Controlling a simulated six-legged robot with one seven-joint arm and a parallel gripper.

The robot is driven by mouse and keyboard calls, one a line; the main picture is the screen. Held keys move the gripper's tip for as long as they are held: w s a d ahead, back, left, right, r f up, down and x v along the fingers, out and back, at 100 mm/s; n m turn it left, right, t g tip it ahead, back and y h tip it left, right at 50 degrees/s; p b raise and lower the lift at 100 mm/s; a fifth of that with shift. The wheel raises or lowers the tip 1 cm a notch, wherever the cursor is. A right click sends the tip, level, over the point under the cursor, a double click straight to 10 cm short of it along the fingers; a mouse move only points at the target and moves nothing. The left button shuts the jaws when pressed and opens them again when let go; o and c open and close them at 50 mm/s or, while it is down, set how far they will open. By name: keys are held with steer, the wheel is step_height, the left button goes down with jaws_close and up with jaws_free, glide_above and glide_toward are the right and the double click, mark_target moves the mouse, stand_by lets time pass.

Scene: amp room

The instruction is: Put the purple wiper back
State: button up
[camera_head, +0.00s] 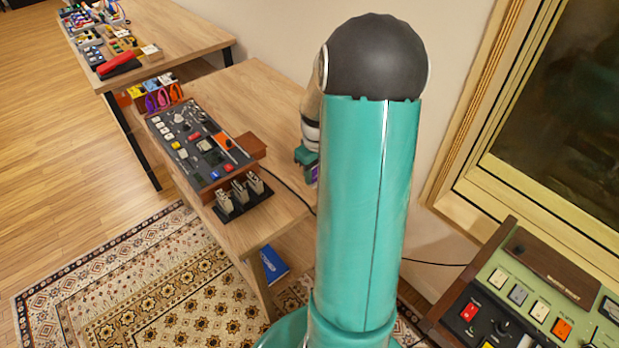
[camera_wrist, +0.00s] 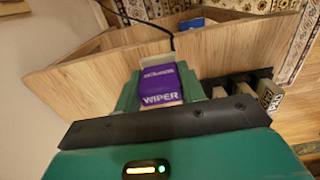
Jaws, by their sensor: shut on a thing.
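The purple wiper (camera_wrist: 160,84) is a small block with a purple sleeve lettered "WIPER" and a pale end. In the wrist view it sits between the teal fingers of my gripper (camera_wrist: 160,88), which is shut on it. In the head view only a sliver of purple (camera_head: 315,173) shows below my gripper (camera_head: 307,160), right of the mixer and above the table's right part. My arm hides the rest. A black rack (camera_head: 243,204) with several pale upright blocks stands at the table's near end. It also shows right of the wiper in the wrist view (camera_wrist: 237,80).
A grey control panel (camera_head: 200,145) with buttons and wooden sides stands on the wooden table (camera_head: 262,232). Colourful items (camera_head: 157,99) stand behind it. A blue box (camera_head: 273,264) lies below the tabletop. A green console (camera_head: 520,300) stands at lower right. A thin cable crosses the table.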

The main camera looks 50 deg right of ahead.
steer(key=w+d+f, duration=0.1)
steer(key=w+f, duration=0.1)
steer(key=w+d+f, duration=0.1)
steer(key=w+f, duration=0.1)
steer(key=w+d+f, duration=0.1)
steer(key=w+f, duration=0.1)
steer(key=shift+d+f, duration=0.1)
steer(key=shift+f, duration=0.2)
steer(key=shift+d+f, duration=0.1)
steer(key=shift+f, duration=1.5)
steer(key=shift+f, duration=0.15)
steer(key=o, duration=1)
step_height(320, 180, up, 12)
steer(key=shift+r, duration=0.25)
